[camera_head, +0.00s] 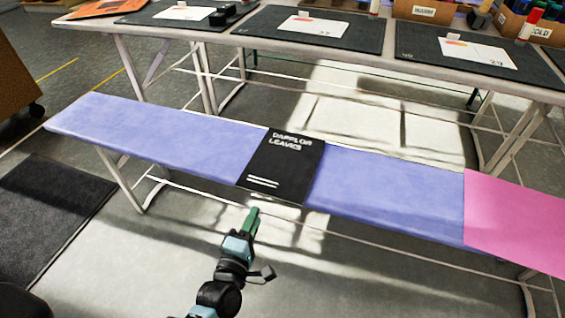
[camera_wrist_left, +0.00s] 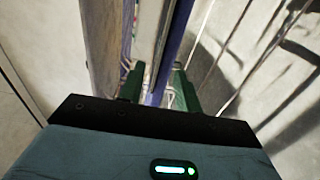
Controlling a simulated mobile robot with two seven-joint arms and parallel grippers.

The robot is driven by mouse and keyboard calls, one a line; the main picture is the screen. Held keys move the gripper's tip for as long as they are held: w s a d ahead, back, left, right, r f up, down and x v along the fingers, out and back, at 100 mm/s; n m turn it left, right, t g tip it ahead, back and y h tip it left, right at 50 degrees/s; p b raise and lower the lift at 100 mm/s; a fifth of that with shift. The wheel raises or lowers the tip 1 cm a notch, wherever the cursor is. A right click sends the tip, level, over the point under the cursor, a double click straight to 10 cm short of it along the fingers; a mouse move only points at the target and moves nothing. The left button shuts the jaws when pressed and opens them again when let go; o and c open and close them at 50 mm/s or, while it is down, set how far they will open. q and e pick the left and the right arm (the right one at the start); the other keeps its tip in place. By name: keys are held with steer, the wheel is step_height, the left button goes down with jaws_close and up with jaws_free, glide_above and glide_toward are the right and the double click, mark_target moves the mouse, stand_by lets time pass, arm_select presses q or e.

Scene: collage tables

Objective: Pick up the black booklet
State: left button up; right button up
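The black booklet (camera_head: 282,168) lies flat on the narrow purple bench (camera_head: 150,130), with white title lettering on its cover. Its near edge reaches the bench's front edge and seems to stick out slightly past it. My left gripper (camera_head: 253,222) is in front of the bench, just short of the booklet's near edge, and does not appear to touch it. In the left wrist view its green fingers (camera_wrist_left: 158,90) are apart, with the bench edge showing beyond and between them. I cannot clearly make out the booklet there. My right gripper is in neither view.
A pink sheet (camera_head: 515,220) covers the bench's right end. Behind stands a long table with dark mats (camera_head: 310,32), white cards and boxes of markers. A dark floor mat (camera_head: 55,212) lies at left. The floor before the bench is clear.

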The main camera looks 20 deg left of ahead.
arm_select(q)
steer(key=shift+w, duration=1.1)
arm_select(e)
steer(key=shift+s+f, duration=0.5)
